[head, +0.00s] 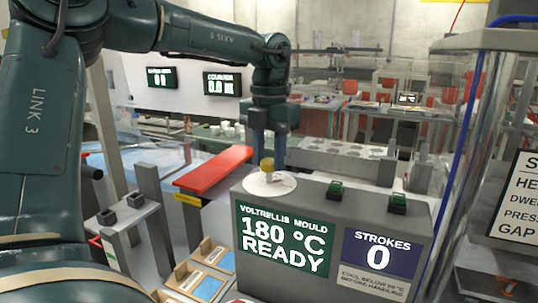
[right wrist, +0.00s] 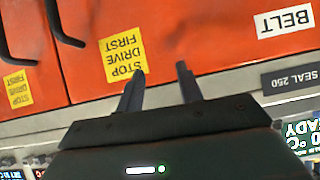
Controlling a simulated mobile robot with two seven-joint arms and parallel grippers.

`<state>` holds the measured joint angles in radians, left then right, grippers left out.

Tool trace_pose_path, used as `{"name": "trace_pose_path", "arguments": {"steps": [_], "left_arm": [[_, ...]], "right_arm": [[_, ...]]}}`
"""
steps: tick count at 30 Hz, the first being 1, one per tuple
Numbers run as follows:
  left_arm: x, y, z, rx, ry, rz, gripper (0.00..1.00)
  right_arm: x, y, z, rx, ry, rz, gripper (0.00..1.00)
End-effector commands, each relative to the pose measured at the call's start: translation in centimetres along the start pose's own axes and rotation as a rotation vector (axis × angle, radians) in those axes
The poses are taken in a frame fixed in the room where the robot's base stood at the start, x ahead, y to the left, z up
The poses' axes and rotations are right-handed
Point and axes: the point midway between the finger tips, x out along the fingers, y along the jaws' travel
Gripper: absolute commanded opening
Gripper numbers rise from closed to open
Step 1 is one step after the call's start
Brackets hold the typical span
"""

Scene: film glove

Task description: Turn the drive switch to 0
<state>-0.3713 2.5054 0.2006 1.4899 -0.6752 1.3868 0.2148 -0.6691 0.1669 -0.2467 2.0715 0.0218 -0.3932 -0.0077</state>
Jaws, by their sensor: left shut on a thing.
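The dial's marks are too small to read, so I cannot tell where the knob points. My left gripper (head: 267,157) comes down from above and is shut on the knob, its fingers partly hiding it. In the right wrist view my right gripper (right wrist: 160,70) is open and empty, its two fingers apart in front of an orange panel (right wrist: 210,35).
The grey console (head: 420,225) has a green READY screen (head: 284,240), a STROKES screen (head: 380,254) reading 0 and two green switches (head: 335,187) on top. A red bar (head: 215,168) lies left of the dial. The panel bears a yellow "STOP DRIVE FIRST" label (right wrist: 122,55).

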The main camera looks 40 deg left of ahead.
Motion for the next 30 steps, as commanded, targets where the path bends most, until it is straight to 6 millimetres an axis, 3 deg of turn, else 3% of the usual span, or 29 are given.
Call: {"name": "trace_pose_path", "arguments": {"steps": [18, 30], "left_arm": [[-0.15, -0.02, 0.08, -0.576, -0.004, 0.0, 0.11], [-0.17, -0.03, 0.12, -0.825, -0.005, -0.001, 0.11]], "right_arm": [[0.13, -0.09, -0.45, -0.005, 0.016, -0.005, 0.36], [0.08, -0.11, -0.47, -0.005, 0.015, -0.005, 0.36]]}}
